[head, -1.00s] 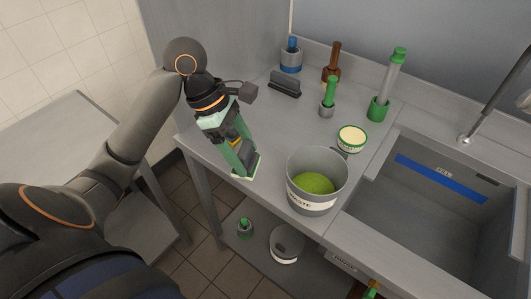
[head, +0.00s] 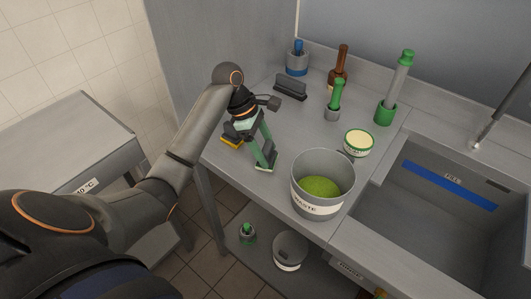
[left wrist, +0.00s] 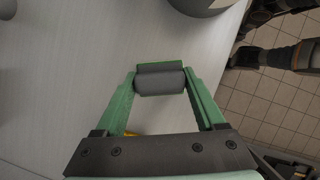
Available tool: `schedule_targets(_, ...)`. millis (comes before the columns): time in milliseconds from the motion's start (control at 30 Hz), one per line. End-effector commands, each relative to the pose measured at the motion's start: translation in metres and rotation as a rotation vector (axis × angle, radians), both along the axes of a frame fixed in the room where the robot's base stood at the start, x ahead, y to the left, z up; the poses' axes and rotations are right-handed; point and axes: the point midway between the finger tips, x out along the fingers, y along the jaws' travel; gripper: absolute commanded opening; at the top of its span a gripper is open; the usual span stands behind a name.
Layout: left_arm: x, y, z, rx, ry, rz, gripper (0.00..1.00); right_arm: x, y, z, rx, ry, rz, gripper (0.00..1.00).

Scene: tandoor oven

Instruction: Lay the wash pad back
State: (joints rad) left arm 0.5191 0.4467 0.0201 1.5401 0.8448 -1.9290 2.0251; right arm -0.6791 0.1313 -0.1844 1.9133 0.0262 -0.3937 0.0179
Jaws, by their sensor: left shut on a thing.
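My left gripper (head: 262,157) is over the near left part of the steel counter, pointing down. Its green fingers are shut on a grey, rounded grip with a green edge beneath it, which I take as the wash pad (left wrist: 160,79). In the head view only a small green and pale part of the pad (head: 264,169) shows at the fingertips. I cannot tell whether the pad touches the counter (head: 288,136). My right gripper is not in view.
The waste bucket (head: 322,182) stands just right of the gripper. A yellow item (head: 232,141) lies at the counter's left edge. A black brush (head: 290,88), brown bottle (head: 338,65), green-handled tools and a round tub (head: 358,143) stand behind. The sink (head: 430,200) is at right.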

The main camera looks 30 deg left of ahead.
Motion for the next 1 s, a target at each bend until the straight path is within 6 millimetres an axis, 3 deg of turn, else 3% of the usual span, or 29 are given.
schedule_targets(100, -0.0001, 0.0001, -0.0094, 0.001, -0.002, 0.0, 0.11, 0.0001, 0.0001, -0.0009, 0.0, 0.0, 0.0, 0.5)
schedule_targets(367, -0.0002, 0.0, -0.009, -0.001, -0.001, 0.0, 0.11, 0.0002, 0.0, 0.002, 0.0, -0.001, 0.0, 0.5)
schedule_targets(400, -0.0003, 0.0001, -0.0104, 0.0, 0.0, 0.0, 0.73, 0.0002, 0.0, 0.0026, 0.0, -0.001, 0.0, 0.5)
schedule_targets(633, -0.0001, 0.0001, -0.0106, -0.001, -0.001, 0.0, 0.99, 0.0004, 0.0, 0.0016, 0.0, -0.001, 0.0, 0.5)
schedule_targets(1000, -0.0001, 0.002, -0.0036, 0.001, -0.003, 0.002, 1.0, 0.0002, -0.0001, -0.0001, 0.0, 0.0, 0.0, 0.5)
